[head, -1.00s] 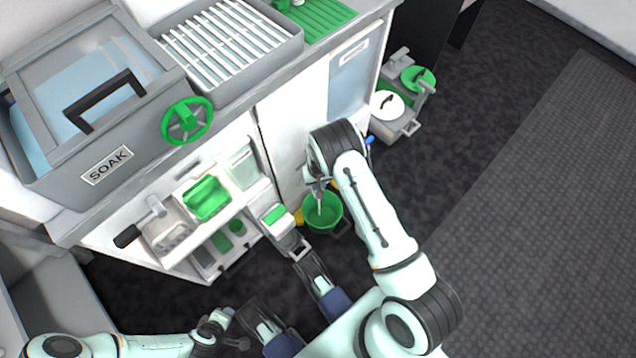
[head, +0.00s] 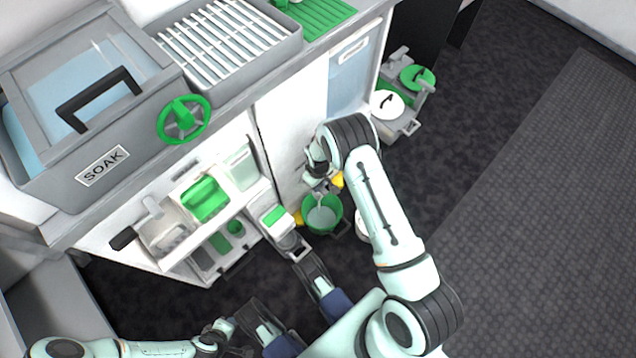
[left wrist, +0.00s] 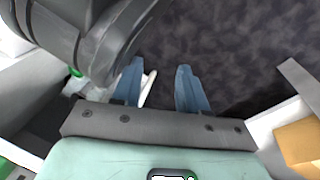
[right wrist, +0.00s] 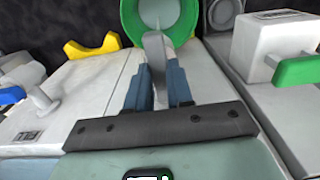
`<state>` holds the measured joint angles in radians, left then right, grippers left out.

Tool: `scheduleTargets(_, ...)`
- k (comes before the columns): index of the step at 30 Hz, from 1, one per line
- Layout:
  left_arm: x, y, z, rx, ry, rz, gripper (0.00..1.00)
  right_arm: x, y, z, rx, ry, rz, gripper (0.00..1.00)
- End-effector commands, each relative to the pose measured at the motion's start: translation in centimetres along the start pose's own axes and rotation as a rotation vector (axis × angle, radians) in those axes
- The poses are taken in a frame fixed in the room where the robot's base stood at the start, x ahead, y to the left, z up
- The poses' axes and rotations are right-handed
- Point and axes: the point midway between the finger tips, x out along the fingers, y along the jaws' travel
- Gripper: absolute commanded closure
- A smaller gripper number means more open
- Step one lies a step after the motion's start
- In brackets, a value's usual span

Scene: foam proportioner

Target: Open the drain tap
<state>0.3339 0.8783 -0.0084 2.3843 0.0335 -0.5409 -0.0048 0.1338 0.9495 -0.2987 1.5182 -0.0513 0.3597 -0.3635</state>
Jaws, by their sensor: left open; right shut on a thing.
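My right gripper (head: 318,180) is low in front of the white cabinet, just above a green bucket (head: 322,228). In the right wrist view, the blue fingers (right wrist: 157,75) are shut on a grey lever (right wrist: 155,48), which looks like the drain tap's handle. The lever points toward the green bucket (right wrist: 130,18), which shows pale grey contents. The tap's body is mostly hidden behind the fingers. A yellow handle (right wrist: 92,46) and a blue handle (right wrist: 12,95) are to the left. My left gripper (left wrist: 160,85) is open and empty over the dark floor.
An open shelf holds a green container (head: 205,198). A white box with a green handle (right wrist: 297,70) is to the right in the right wrist view. The right floor is clear.

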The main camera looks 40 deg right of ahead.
Motion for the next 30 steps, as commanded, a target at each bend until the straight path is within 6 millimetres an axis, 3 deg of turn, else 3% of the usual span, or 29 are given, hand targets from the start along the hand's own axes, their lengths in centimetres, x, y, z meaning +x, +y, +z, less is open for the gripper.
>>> scheduleTargets(11,0.0,0.0,0.0,0.0,-0.001,0.0,0.57,0.0,0.0,0.1,-0.009,-0.002,0.0,1.0)
scheduleTargets(12,0.0,0.0,0.0,0.0,-0.001,0.0,0.57,0.0,0.0,0.1,-0.009,-0.002,0.0,0.66)
scheduleTargets(13,0.0,0.0,0.0,0.0,-0.001,0.0,0.57,0.0,0.0,0.1,-0.009,-0.002,0.0,0.56)
scheduleTargets(14,0.0,0.0,0.0,0.0,-0.001,0.0,0.57,0.0,0.0,0.1,-0.008,-0.002,0.0,0.53)
scheduleTargets(23,-0.1,0.1,0.0,0.001,0.001,0.001,0.57,-0.1,0.0,0.0,-0.006,-0.001,0.0,0.53)
scheduleTargets(26,-0.5,0.4,-0.4,0.004,0.014,0.007,0.57,-1.0,0.0,0.0,-0.006,0.0,0.001,0.53)
scheduleTargets(30,-1.6,1.4,-1.7,0.015,0.058,0.026,0.57,-3.6,0.0,-0.1,-0.007,0.003,0.001,0.53)
